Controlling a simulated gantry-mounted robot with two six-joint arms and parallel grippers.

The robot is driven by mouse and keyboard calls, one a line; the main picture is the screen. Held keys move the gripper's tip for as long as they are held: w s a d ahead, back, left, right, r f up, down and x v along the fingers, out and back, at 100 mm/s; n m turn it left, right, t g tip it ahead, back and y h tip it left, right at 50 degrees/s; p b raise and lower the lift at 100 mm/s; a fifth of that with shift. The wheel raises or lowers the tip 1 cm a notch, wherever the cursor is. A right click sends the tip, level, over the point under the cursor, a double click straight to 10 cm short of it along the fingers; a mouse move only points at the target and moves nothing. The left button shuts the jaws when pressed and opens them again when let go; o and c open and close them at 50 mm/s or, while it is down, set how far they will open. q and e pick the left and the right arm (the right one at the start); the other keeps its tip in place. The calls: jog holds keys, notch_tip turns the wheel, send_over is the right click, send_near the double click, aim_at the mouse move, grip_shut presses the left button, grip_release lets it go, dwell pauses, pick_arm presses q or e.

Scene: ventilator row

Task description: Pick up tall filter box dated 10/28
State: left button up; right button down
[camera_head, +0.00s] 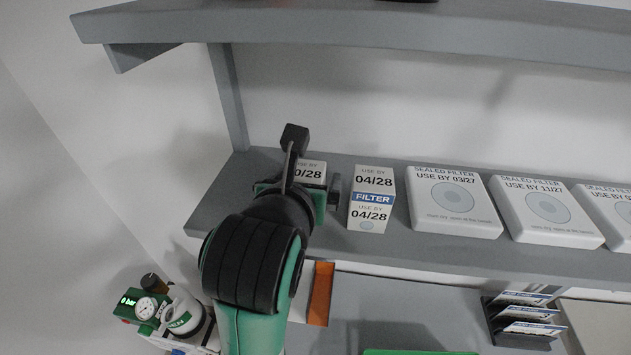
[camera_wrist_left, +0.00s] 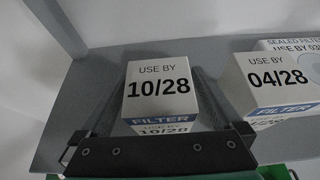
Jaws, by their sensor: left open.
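The tall white filter box dated 10/28 (camera_head: 312,171) stands on the grey shelf (camera_head: 400,245) near its left end. In the head view my arm hides most of it and only part of its top shows. In the left wrist view the box (camera_wrist_left: 158,88) is upright, with 10/28 on its top and a blue FILTER band on its front. My left gripper (camera_head: 311,187) is open, with one finger on each side of this box. In the left wrist view the fingers (camera_wrist_left: 157,105) flank it; I cannot tell whether they touch it. My right gripper is not in view.
A similar tall box dated 04/28 (camera_head: 371,197) stands close to the right of the gripper. Flat sealed filter boxes (camera_head: 453,201) (camera_head: 546,211) continue the row. An upper shelf (camera_head: 350,28) overhangs. A gauge device (camera_head: 147,308) and a card holder (camera_head: 522,318) are below.

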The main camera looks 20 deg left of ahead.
pick_arm(q)
jog(key=shift+w+a+f, duration=0.1)
jog(key=shift+w+f, duration=0.1)
jog(key=shift+w, duration=0.4)
jog(key=shift+s, duration=0.15)
jog(key=c, duration=1.3)
